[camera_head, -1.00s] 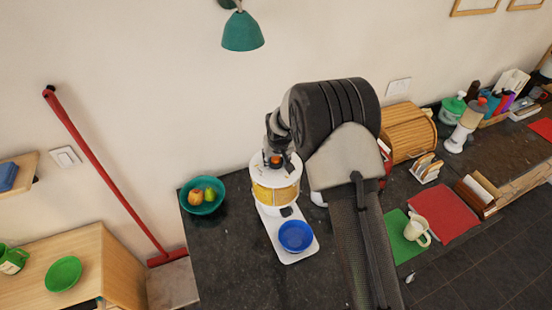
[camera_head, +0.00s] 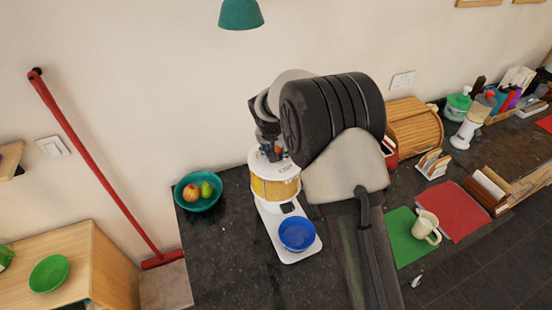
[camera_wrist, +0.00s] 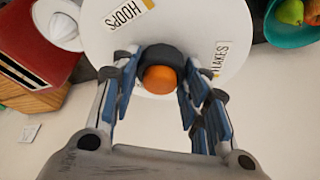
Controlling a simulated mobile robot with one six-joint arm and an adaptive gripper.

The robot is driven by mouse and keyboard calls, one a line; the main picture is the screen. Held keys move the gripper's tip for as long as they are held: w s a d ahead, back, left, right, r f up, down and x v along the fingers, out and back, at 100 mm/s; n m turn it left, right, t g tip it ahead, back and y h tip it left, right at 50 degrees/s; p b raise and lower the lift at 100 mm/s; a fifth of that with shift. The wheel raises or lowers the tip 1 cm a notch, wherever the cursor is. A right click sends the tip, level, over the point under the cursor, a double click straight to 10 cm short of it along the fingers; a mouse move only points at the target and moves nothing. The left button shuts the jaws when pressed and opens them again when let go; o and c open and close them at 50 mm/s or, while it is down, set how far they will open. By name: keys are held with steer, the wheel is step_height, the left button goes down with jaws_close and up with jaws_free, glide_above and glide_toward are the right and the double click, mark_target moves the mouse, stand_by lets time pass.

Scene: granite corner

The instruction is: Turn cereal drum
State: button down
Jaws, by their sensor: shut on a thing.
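The cereal drum (camera_head: 275,190) is a white dispenser with a clear band of yellow cereal, on a white base on the dark counter. A blue bowl (camera_head: 297,235) stands on the base in front of it. In the wrist view the white drum top (camera_wrist: 215,25) carries the labels HOOPS (camera_wrist: 128,13) and FLAKES (camera_wrist: 218,58). My gripper (camera_wrist: 161,85) is shut on the dark knob with an orange cap (camera_wrist: 160,79) at the top's middle. In the head view my gripper (camera_head: 271,153) is over the drum, partly hidden by my arm.
A teal fruit bowl (camera_head: 198,191) stands left of the drum. A wooden bread box (camera_head: 416,127) and a toast rack (camera_head: 433,163) stand to the right. A cream mug (camera_head: 425,226) stands on the green mat (camera_head: 402,238). The counter's front left is clear.

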steer(key=shift+m+h+b, duration=0.4)
steer(key=shift+m+b, duration=0.6)
steer(key=shift+b, duration=0.15)
steer(key=c, duration=0.9)
jaws_free()
steer(key=shift+r, duration=0.1)
steer(key=v, duration=1.2)
steer(key=shift+w, duration=0.1)
